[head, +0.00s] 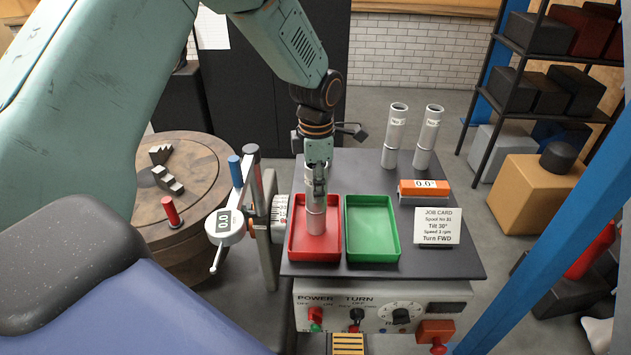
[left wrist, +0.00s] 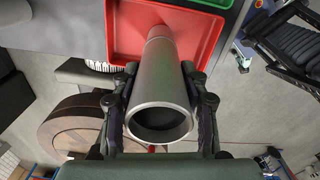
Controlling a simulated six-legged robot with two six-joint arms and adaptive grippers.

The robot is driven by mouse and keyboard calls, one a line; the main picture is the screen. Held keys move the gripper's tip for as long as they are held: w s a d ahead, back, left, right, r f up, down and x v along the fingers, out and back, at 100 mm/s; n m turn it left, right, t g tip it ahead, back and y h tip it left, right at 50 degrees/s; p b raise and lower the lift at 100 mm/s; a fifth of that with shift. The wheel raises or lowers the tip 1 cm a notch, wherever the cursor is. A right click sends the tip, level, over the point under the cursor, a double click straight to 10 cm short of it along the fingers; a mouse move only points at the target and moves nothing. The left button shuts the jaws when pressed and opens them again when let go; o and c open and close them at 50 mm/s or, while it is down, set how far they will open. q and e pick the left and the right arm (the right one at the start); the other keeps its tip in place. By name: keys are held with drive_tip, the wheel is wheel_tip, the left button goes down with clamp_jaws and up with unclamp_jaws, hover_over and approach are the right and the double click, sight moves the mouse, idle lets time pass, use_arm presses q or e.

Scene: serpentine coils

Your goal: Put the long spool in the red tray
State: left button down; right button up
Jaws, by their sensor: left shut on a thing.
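My left gripper (head: 318,178) is shut on a silver, tube-like spool (head: 316,217). The spool is upright, and its lower end is over or in the red tray (head: 293,245); I cannot tell whether it touches the tray floor. In the left wrist view the fingers clasp both sides of the spool (left wrist: 160,95), whose open end faces the camera, with the red tray (left wrist: 120,30) beyond. Two similar silver spools stand at the back of the dark bench, one at left (head: 394,135) and one at right (head: 428,137). My right gripper is not in view.
A green tray (head: 396,240) sits right beside the red one.

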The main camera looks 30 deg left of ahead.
use_arm(q)
drive_tip(key=c, duration=1)
unclamp_jaws()
drive_tip(key=shift+d, duration=0.15)
drive_tip(key=o, duration=0.3)
drive_tip(key=shift+a+f, duration=0.1)
drive_tip(key=shift+a, duration=0.15)
drive_tip(key=shift+d, duration=0.1)
wheel_tip(320, 180, up, 12)
drive_tip(key=shift+s+d+f+b, duration=0.1)
drive_tip(key=shift+f+b, duration=0.15)
drive_tip(key=shift+b, duration=0.3)
drive_tip(key=shift+r, duration=0.45)
